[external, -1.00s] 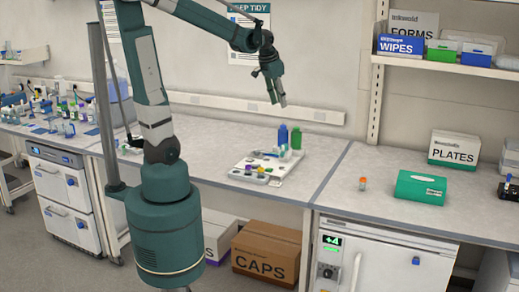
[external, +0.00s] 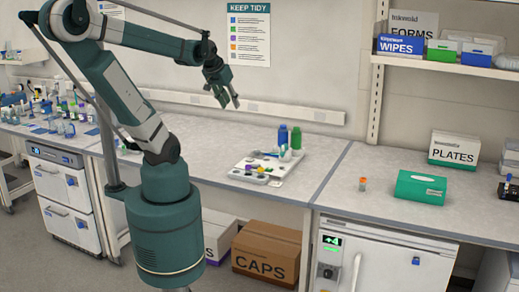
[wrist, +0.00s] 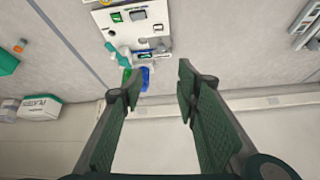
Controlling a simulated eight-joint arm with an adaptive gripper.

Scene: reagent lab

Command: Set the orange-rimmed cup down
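The small cup with an orange top (external: 362,184) stands upright on the right-hand bench, left of the green box. It is also in the wrist view (wrist: 20,46), at the upper left edge. My gripper (external: 232,103) is high above the back of the left-hand bench, well to the left of the cup and touching nothing. In the wrist view my gripper (wrist: 160,80) has its two fingers wide apart with nothing between them.
A white tray (external: 250,177) with small items, and blue and green bottles (external: 283,134), stand on the left-hand bench. The green box (external: 420,188) and the PLATES box (external: 454,149) are on the right-hand bench. Free bench lies around the cup. A shelf (external: 445,66) overhangs the right.

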